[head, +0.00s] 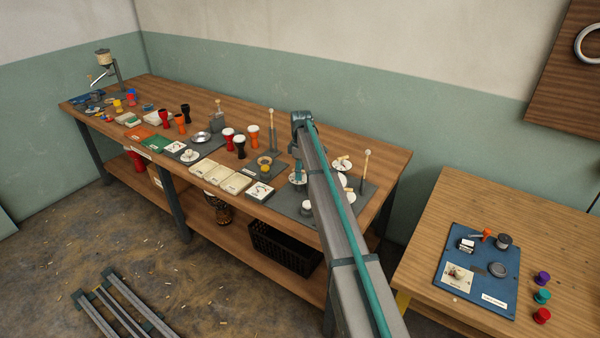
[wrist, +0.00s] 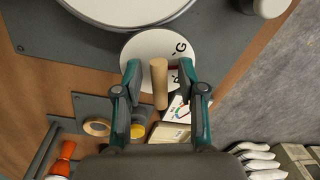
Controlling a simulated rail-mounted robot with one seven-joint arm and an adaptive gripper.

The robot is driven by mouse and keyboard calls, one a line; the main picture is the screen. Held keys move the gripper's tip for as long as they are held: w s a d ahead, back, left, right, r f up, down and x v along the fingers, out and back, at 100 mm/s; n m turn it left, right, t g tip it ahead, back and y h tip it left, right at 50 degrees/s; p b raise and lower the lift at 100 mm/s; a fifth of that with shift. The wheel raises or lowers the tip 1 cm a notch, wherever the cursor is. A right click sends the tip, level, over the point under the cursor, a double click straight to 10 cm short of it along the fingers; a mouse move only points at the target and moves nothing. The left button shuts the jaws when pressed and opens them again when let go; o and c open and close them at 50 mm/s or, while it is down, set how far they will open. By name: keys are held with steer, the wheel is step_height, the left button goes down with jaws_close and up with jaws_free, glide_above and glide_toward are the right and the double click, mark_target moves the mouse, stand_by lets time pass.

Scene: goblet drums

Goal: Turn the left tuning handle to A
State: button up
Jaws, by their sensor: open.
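In the wrist view, a wooden handle (wrist: 159,88) stands between the two fingers of my gripper (wrist: 161,76). The gripper is open, with a gap visible on each side of the handle. Behind the handle is a round white dial (wrist: 148,45) with a black letter G on its right side. The fingers hide part of the dial, so I cannot see an A or tell where the handle points. In the head view, my arm covers much of this station at the right end of the long bench (head: 385,158).
A large pale drum head (wrist: 125,8) lies just beyond the dial in the wrist view. A white printed card, a tan ring (wrist: 97,127) and an orange object (wrist: 62,160) are nearby. In the head view, an upright wooden-tipped rod (head: 365,165) stands right of my arm.

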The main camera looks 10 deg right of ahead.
steer(key=shift+r, duration=0.1)
step_height(320, 180, up, 12)
steer(key=shift+w+d, duration=0.15)
steer(key=shift+w, duration=0.2)
stand_by(0.4)
